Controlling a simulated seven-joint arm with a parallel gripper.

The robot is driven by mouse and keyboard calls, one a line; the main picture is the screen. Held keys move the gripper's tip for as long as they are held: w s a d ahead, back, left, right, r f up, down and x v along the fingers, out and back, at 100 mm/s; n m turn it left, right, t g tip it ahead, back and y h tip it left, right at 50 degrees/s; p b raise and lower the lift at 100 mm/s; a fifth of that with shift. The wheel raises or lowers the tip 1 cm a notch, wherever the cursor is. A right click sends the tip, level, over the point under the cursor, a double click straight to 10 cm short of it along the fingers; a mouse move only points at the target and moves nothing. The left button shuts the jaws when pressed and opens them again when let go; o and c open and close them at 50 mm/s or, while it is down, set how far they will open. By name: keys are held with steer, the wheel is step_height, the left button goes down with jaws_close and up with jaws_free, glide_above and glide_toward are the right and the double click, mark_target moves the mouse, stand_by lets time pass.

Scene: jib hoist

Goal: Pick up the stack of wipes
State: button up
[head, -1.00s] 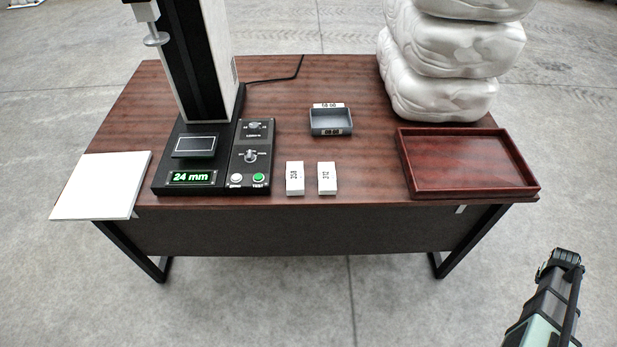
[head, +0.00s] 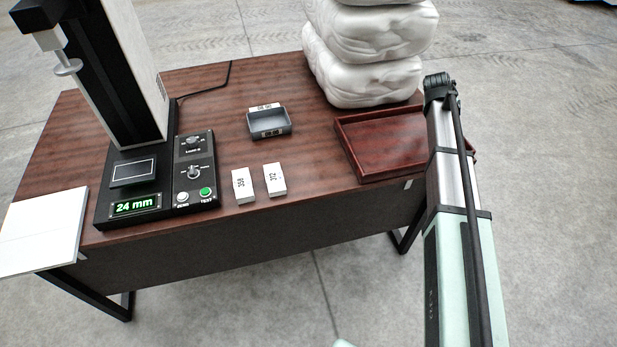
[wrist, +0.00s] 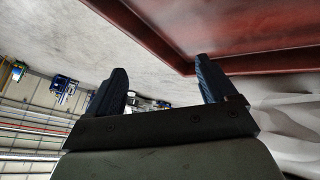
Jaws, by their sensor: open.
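Two white things could be the wipes, and I cannot tell which from the pictures. A flat white square pad (head: 42,232) lies at the table's left front corner, overhanging the edge. Large white wrapped bundles (head: 365,82) stand stacked at the back right. My arm reaches up on the right side of the head view, in front of the tray's right part; its fingers are not clear there. In the wrist view my gripper (wrist: 158,78) is open, with nothing between its two dark fingers. A white bundle surface (wrist: 290,115) shows at that view's right.
A dark red tray (head: 370,178) sits at the table's right front; its rim also shows in the wrist view (wrist: 160,52). A tall test stand with a 24 mm display (head: 135,206) stands left. Two white blocks (head: 243,186) (head: 275,180) and a small grey bin (head: 268,124) sit mid-table.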

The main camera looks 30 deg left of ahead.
steer(key=s+a+r+n+g+y, duration=0.1)
steer(key=s+a, duration=0.4)
steer(key=a, duration=0.4)
steer(key=s+a+g+y, duration=0.1)
steer(key=s+a, duration=0.5)
steer(key=a, duration=0.2)
step_height(320, 180, up, 4)
steer(key=n+g, duration=0.5)
glide_above(242, 181)
step_height(242, 181, down, 13)
steer(key=c, duration=1.2)
steer(key=shift+o, duration=0.2)
